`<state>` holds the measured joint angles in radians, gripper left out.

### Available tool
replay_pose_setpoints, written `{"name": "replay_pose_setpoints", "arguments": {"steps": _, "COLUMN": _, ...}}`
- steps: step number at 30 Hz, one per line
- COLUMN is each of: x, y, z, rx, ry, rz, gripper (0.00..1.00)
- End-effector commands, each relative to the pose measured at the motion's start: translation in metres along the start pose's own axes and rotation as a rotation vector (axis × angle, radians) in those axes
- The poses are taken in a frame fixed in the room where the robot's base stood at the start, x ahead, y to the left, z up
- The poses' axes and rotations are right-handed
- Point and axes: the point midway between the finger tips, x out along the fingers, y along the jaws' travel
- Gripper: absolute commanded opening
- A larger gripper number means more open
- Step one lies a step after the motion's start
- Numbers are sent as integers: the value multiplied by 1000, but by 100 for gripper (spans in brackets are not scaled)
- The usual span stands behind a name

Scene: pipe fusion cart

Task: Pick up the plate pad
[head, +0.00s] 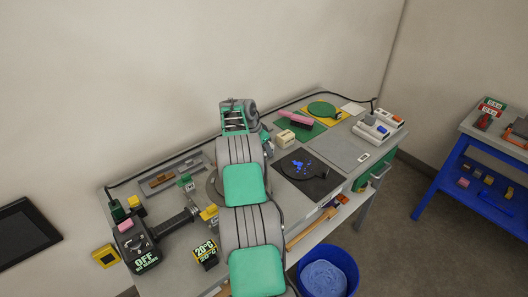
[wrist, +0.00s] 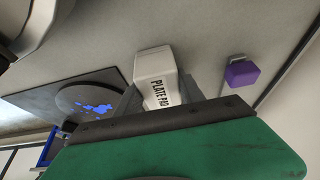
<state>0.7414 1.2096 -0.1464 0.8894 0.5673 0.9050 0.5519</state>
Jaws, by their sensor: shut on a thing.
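The plate pad (wrist: 153,72) is a cream-white block with dark "PLATE PAD" lettering. In the wrist view it sits between the two grey fingers of my gripper (wrist: 160,98), which is shut on it. In the head view a cream block (head: 286,137), which looks like the same pad, shows just right of my gripper (head: 268,138) at the back of the cart top. My arm partly hides the gripper there. I cannot tell whether the pad is clear of the surface.
A black plate (head: 307,180) with a dark disc and blue bits lies to the right of my arm. A green mat (head: 288,127) with a pink-red brush (head: 297,119) lies behind it. A purple block (wrist: 242,73) is right of the pad in the wrist view. A blue bucket (head: 350,262) stands in front.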

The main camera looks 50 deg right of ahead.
Motion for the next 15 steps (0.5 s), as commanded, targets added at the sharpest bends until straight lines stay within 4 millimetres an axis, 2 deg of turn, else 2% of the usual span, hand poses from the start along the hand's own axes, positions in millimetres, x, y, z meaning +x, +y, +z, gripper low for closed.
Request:
{"name": "replay_pose_setpoints", "arguments": {"steps": 1, "x": 0, "y": 0, "z": 0, "rx": 0, "ry": 0, "rz": 0, "gripper": 19}}
{"name": "replay_pose_setpoints", "arguments": {"steps": 6, "x": 0, "y": 0, "z": 0, "rx": 0, "ry": 0, "rz": 0, "gripper": 5}}
{"name": "replay_pose_setpoints", "arguments": {"steps": 15, "x": -2, "y": 0, "z": -1, "rx": 1, "ry": 1, "rz": -1, "gripper": 5}}
